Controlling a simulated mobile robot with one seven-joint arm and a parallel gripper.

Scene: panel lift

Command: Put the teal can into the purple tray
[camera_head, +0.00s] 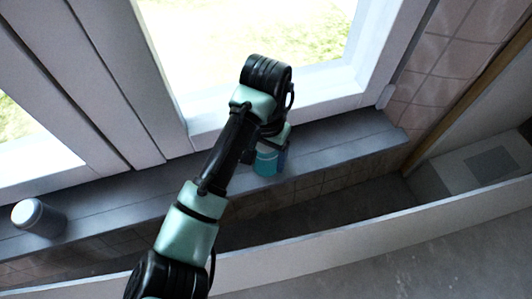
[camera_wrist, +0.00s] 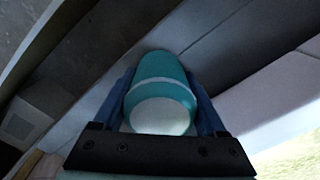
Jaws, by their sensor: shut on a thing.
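The teal can (camera_head: 266,164) is at the grey window ledge, under my gripper (camera_head: 272,150) in the head view. In the wrist view the teal can (camera_wrist: 158,85) lies between the two blue fingers of my gripper (camera_wrist: 160,95), one finger on each side. It has a pale band and a pale round end facing the camera. My gripper is shut on it. I cannot tell whether the can touches the ledge or is just above it. No purple tray is seen in either view.
A grey can with a pale top (camera_head: 38,217) lies or stands at the left of the ledge (camera_head: 110,195). White window frames (camera_head: 160,130) rise behind the ledge. A long white board (camera_head: 330,238) runs in front, with a dark gap between. A pale box (camera_head: 480,165) is at the right.

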